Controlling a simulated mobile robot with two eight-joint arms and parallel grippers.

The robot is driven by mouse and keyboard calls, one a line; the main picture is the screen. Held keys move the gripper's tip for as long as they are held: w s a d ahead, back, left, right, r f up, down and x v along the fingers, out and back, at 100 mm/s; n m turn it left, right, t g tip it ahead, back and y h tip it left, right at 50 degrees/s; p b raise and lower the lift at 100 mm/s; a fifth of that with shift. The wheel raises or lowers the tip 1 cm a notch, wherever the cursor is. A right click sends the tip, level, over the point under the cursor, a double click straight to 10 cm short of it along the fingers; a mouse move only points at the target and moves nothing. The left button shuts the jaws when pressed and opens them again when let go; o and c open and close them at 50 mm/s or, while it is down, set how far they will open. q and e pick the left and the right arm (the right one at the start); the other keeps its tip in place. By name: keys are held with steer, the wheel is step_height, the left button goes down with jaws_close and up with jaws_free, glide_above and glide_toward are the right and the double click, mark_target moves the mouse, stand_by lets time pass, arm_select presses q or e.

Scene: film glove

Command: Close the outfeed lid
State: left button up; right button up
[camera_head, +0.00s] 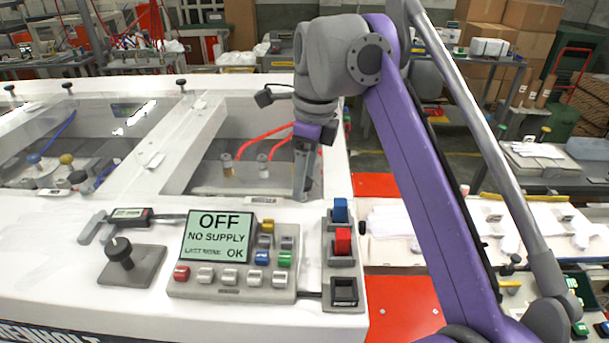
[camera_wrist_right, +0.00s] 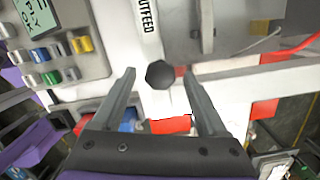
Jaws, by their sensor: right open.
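The right gripper (camera_head: 307,175) hangs pointing down at the front right corner of the right-hand machine opening. In the right wrist view its two fingers (camera_wrist_right: 158,76) are apart. A round black knob (camera_wrist_right: 160,75) shows between the fingertips; I see no contact with either finger. A white label (camera_wrist_right: 149,28) reading "OUTFEED" is beside the knob; a label (camera_head: 262,200) also shows on the front rim in the head view. In the head view the gripper hides the knob, and I cannot tell the lid's position. My left gripper is out of view.
A control panel (camera_head: 217,239) reads "OFF, NO SUPPLY" left of the gripper. A strip of blue and red switches (camera_head: 342,241) stands at the right edge. Red hoses (camera_head: 263,133) run inside the opening.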

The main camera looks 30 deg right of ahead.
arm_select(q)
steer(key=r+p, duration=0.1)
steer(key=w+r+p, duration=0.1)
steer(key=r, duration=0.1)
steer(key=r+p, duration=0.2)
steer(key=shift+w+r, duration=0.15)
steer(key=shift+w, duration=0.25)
arm_select(e)
step_height(320, 180, up, 10)
steer(key=shift+s+d+r, duration=0.15)
steer(key=shift+s+d, duration=0.25)
steer(key=shift+d, duration=0.05)
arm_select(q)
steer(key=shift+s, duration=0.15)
